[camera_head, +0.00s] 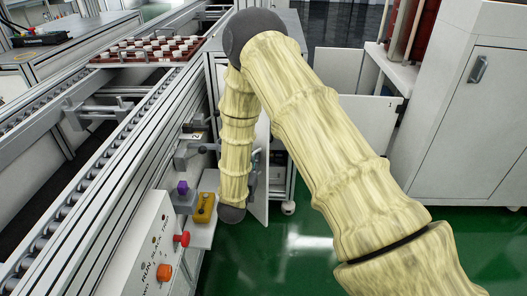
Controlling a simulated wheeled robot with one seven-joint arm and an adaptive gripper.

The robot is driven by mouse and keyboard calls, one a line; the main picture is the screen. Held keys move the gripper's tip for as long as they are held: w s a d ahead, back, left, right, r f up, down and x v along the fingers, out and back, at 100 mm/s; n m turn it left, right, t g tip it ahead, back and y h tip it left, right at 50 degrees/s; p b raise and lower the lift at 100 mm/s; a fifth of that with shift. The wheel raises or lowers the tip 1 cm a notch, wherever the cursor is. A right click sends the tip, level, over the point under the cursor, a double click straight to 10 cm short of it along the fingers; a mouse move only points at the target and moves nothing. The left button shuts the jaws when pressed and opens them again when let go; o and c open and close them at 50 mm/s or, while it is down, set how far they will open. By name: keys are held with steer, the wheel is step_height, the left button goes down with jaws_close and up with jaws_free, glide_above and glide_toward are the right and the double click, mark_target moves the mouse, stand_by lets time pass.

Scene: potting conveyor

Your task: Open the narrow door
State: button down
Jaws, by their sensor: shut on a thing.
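The narrow door (262,197) shows as a pale upright panel beside the conveyor's side, partly behind my arm. It stands out from the frame, seen nearly edge-on. My gripper (253,180) is a small dark shape at the door's near face, mostly hidden behind my bamboo-patterned arm. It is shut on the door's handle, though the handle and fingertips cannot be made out. How wide the doorway stands open is hidden by my arm.
The roller conveyor (70,140) runs along the left. A control box (150,245) with red and orange knobs and a small shelf (203,234) with a yellow block (204,207) jut out nearby. A white cabinet (470,130) stands right. Green floor (300,262) is clear.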

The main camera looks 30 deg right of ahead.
steer(key=shift+a+p, duration=0.65)
steer(key=shift+a, duration=2.3)
steer(key=c, duration=1.5)
jaws_free()
steer(key=shift+w, duration=0.1)
